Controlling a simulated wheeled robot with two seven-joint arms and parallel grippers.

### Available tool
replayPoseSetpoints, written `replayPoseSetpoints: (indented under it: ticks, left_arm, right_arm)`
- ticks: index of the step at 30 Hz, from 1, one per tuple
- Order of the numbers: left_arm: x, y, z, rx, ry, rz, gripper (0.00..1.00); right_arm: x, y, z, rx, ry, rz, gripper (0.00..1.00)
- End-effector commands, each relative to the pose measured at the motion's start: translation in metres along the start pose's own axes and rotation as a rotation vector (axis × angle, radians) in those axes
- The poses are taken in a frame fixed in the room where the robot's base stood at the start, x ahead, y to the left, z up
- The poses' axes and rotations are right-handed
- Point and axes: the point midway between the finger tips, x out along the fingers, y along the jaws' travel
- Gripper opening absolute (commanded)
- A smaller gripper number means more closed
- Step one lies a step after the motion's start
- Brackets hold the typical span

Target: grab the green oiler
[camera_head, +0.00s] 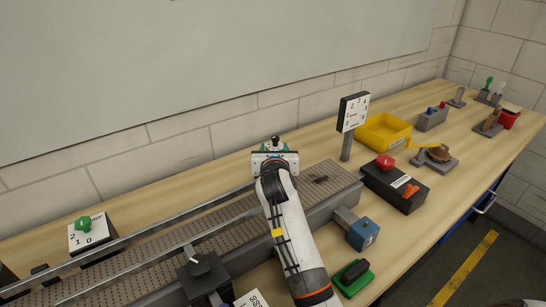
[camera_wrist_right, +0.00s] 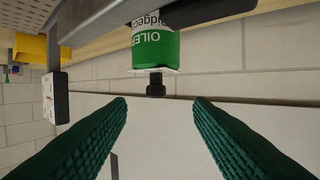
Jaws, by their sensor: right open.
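The green oiler (camera_wrist_right: 155,48) shows at the top centre of the right wrist view, with a green and white label and a dark nozzle. The nozzle lies in the gap between the fingertips in the picture, and neither finger appears to touch the oiler. In the head view my right gripper (camera_head: 274,150) is behind the conveyor and hides most of the oiler. My left gripper is not in view.
The conveyor (camera_head: 327,180) with metal rails runs along the bench. A dial sign (camera_head: 353,111) stands right of the gripper, with a yellow bin (camera_head: 383,132) and a black box with a red button (camera_head: 395,185) further right. A wall rises behind the bench.

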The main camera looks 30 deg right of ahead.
Motion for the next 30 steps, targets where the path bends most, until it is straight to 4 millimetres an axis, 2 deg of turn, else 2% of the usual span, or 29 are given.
replayPoseSetpoints:
  ticks: [3, 6, 14, 21, 25, 30]
  left_arm:
    - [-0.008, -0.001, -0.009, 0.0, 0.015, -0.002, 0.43]
    - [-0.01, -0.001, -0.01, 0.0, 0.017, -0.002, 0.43]
    - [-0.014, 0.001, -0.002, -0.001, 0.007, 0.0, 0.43]
    - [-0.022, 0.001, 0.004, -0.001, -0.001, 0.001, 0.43]
    - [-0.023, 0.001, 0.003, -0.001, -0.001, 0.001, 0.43]
    - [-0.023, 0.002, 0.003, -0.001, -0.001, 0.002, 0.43]
  right_arm:
    - [0.022, 0.001, -0.004, -0.003, 0.002, 0.002, 0.47]
    - [0.037, 0.001, -0.003, -0.005, 0.003, 0.003, 0.47]
    - [0.055, 0.002, -0.004, -0.006, 0.004, 0.003, 0.47]
    - [0.088, 0.004, -0.005, -0.005, 0.004, 0.002, 0.47]
    - [0.098, 0.005, -0.004, -0.005, 0.005, 0.002, 0.47]
    - [0.1, 0.005, -0.004, -0.005, 0.005, 0.002, 0.47]
